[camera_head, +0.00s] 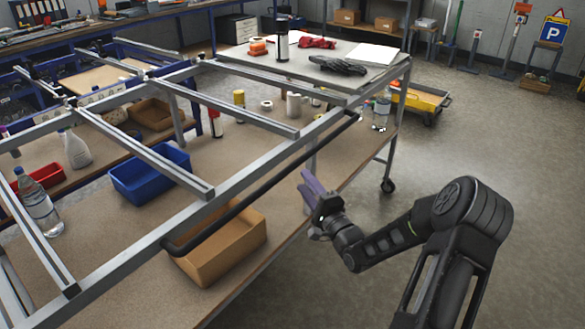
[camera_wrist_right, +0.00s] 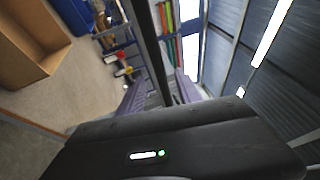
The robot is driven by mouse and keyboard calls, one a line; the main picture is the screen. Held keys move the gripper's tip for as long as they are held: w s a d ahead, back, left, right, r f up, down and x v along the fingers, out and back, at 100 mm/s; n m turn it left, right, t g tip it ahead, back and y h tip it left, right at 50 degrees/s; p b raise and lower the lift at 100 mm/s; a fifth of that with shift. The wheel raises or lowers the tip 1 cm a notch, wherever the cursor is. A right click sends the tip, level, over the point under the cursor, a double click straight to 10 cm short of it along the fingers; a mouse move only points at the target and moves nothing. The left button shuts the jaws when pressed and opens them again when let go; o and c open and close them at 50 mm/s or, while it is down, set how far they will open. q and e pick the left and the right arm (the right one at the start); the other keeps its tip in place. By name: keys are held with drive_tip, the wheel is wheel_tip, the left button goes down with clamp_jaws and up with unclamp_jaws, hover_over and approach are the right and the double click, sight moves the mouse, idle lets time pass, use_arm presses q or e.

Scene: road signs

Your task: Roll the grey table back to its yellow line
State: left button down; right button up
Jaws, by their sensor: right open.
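The grey table (camera_head: 285,152) is a metal frame of bars with a brown lower shelf (camera_head: 120,262). It runs from the front left to the back middle of the head view, and one black caster (camera_head: 388,186) shows. A black push bar (camera_head: 262,186) runs along its near side. My right gripper (camera_head: 308,188), with purple fingers, is open just right of the push bar. In the right wrist view the bar (camera_wrist_right: 146,45) runs down towards the gap between the fingers (camera_wrist_right: 160,95); contact cannot be told. My left gripper and a yellow floor line do not show.
The lower shelf carries a blue bin (camera_head: 150,175), a cardboard box (camera_head: 225,250) and bottles. Gloves and a paper sheet lie on the far top (camera_head: 300,62). A blue-framed bench stands behind. A yellow cart (camera_head: 418,98) stands beyond the caster.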

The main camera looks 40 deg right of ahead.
sight(293, 167)
drive_tip(key=shift+w, duration=0.1)
drive_tip(key=p+x, duration=0.1)
drive_tip(key=x, duration=0.6)
drive_tip(key=shift+w, duration=0.35)
clamp_jaws()
idle(0.4)
idle(1.0)
